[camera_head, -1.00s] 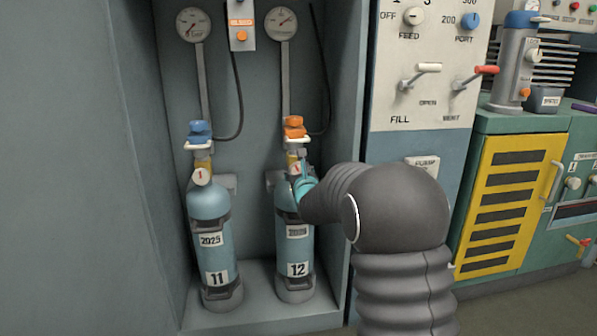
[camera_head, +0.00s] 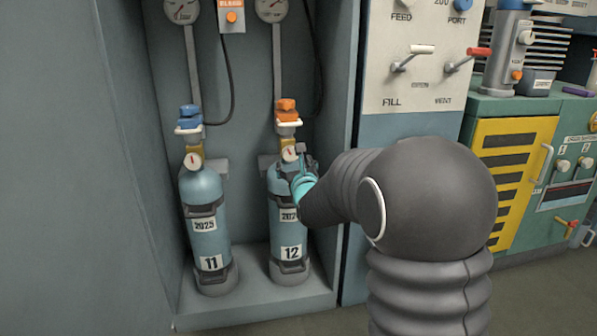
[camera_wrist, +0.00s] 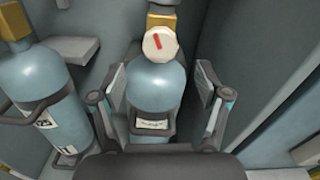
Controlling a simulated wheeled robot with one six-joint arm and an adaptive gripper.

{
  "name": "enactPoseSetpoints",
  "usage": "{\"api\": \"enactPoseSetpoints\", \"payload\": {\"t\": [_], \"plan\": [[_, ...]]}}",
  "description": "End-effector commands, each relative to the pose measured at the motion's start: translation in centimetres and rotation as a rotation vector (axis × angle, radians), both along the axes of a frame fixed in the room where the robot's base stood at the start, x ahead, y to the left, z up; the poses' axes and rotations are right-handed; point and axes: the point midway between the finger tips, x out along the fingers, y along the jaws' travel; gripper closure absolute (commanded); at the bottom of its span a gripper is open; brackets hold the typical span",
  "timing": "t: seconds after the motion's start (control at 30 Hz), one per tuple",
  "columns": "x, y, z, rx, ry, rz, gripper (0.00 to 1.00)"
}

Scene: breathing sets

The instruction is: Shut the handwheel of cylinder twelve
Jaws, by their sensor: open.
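Cylinder twelve (camera_head: 287,228) is a pale blue bottle standing upright in the right half of the cabinet, labelled 12. An orange knob (camera_head: 287,105) tops its brass valve, and a small white dial (camera_head: 289,153) with a red mark faces forward below it. In the wrist view the dial (camera_wrist: 161,43) is near the top centre; the orange knob is out of that view. My gripper (camera_head: 299,168) is at the cylinder's shoulder, below the knob. Its open fingers (camera_wrist: 162,84) stand on either side of the cylinder's upper body in the wrist view, with nothing clamped; contact is unclear.
Cylinder eleven (camera_head: 206,220), with a blue knob (camera_head: 190,116), stands to the left. Gauges (camera_head: 271,9) and a dark hose (camera_head: 317,75) are above. The cabinet's right wall (camera_head: 336,120) is close beside my gripper. A lever panel (camera_head: 415,70) and green cabinet (camera_head: 515,112) are farther right.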

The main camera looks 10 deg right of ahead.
Motion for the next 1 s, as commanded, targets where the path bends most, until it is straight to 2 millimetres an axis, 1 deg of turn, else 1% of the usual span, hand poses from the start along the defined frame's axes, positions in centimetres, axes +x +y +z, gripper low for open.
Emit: {"api": "enactPoseSetpoints", "payload": {"t": [0.03, 0.1, 0.2, 0.3, 0.43, 0.7, 0.77, 0.87, 0.97, 1.0], "plan": [[-1.0, 0.0, 0.0, 0.000, 0.000, 0.000, 0.25], [-2.0, 0.0, 0.0, 0.000, 0.000, 0.000, 0.25], [-3.1, 0.0, 0.0, 0.000, -0.001, 0.000, 0.25], [-3.7, 0.0, 0.0, 0.000, 0.000, 0.000, 0.25], [-4.0, 0.0, 0.0, 0.000, 0.000, 0.000, 0.25], [-4.0, 0.1, 0.1, 0.000, 0.000, 0.002, 0.25], [-4.0, 0.6, 0.4, 0.000, 0.000, 0.010, 0.25], [-3.9, 2.4, 1.0, 0.000, 0.008, 0.037, 0.25], [-3.9, 5.2, 1.1, -0.001, 0.030, 0.081, 0.25], [-4.0, 6.4, 1.1, -0.001, 0.043, 0.099, 0.25]]}}
